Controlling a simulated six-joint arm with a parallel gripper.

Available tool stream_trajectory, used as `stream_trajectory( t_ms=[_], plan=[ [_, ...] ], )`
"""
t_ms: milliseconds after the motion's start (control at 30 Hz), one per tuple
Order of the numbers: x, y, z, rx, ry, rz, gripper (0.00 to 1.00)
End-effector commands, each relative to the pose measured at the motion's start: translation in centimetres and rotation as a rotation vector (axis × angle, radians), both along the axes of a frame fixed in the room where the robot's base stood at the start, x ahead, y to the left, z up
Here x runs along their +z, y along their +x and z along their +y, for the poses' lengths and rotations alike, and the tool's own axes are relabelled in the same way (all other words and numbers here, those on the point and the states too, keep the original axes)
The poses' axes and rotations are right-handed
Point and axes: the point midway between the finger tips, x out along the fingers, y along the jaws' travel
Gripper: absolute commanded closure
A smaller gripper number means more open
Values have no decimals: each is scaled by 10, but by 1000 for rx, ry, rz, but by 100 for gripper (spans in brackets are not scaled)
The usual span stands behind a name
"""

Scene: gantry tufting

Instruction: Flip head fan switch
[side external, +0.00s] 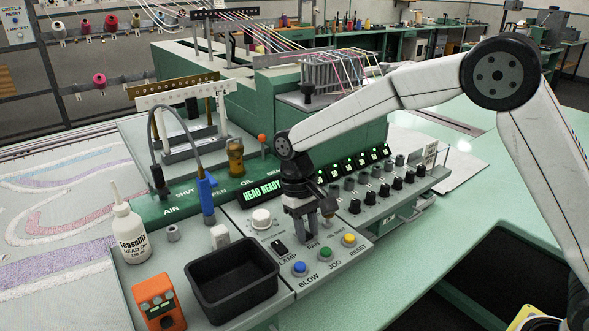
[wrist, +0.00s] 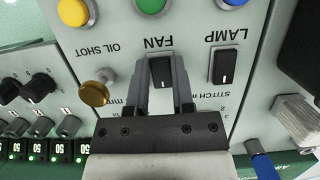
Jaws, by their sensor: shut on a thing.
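I cannot tell which way the fan rocker is tilted.
A brass oil shot knob (wrist: 95,92) stands close to my fingers. Blue (side external: 299,269), green (side external: 326,253) and yellow (side external: 349,240) buttons line the panel's front. A black bin (side external: 232,262), white bottle (side external: 130,232) and orange box (side external: 158,303) stand left. The green table at right has free room.

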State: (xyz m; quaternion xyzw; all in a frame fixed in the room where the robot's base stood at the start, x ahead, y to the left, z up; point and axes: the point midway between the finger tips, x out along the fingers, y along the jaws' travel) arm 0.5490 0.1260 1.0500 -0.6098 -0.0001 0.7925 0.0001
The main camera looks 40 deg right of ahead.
Motion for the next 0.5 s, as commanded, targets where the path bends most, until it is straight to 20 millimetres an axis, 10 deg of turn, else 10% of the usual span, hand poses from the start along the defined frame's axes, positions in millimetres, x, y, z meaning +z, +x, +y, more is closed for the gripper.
stream_trajectory(
  t_ms=[200, 233, 300, 500],
  plan=[
    [0, 0, 0, 0, 0, 0, 100],
    [0, 0, 0, 0, 0, 0, 61],
    [0, 0, 0, 0, 0, 0, 39],
    [0, 0, 0, 0, 0, -1, 35]
  ],
)
